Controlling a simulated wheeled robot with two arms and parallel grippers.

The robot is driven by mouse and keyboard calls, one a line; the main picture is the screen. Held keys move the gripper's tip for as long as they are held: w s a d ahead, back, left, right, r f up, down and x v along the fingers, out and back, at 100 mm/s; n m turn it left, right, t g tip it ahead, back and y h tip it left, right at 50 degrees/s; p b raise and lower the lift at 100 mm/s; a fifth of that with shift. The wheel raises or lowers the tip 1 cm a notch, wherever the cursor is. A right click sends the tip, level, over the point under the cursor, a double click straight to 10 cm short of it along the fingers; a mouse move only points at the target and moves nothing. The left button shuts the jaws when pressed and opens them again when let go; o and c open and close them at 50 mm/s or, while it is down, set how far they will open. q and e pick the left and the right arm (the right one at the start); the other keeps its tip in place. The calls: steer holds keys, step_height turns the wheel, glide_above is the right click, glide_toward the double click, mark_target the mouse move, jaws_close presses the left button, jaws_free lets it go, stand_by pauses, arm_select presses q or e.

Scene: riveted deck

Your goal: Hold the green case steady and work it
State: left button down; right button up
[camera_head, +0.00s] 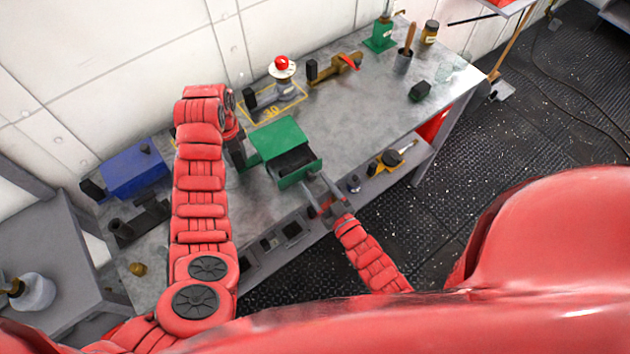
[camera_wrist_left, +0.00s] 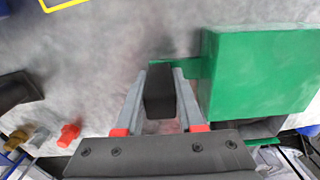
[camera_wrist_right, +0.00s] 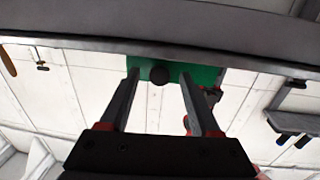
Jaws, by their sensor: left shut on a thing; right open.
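The green case (camera_head: 278,137) stands on the grey workbench; it also shows in the left wrist view (camera_wrist_left: 262,75). Its drawer (camera_head: 300,173) stands partly out at the front, with a dark interior visible. My left gripper (camera_wrist_left: 160,75) is shut on the black upright handle (camera_wrist_left: 160,95), joined by a green tab to the case's side. My right gripper (camera_head: 318,184) is at the drawer front. In the right wrist view its open fingers (camera_wrist_right: 158,84) are either side of a dark round knob (camera_wrist_right: 159,74) on the green front. I cannot tell whether they touch the knob.
A blue box (camera_head: 135,173) lies left of my left arm. Behind the case are a red-topped device (camera_head: 282,68) and a brass valve-like part (camera_head: 343,65). A dark green block (camera_head: 420,91) sits to the right. The bench between is mostly clear.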

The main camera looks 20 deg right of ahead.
steer(key=shift+w+a, duration=0.2)
steer(key=shift+w, duration=0.3)
steer(key=shift+c, duration=0.2)
jaws_close()
stand_by(0.9)
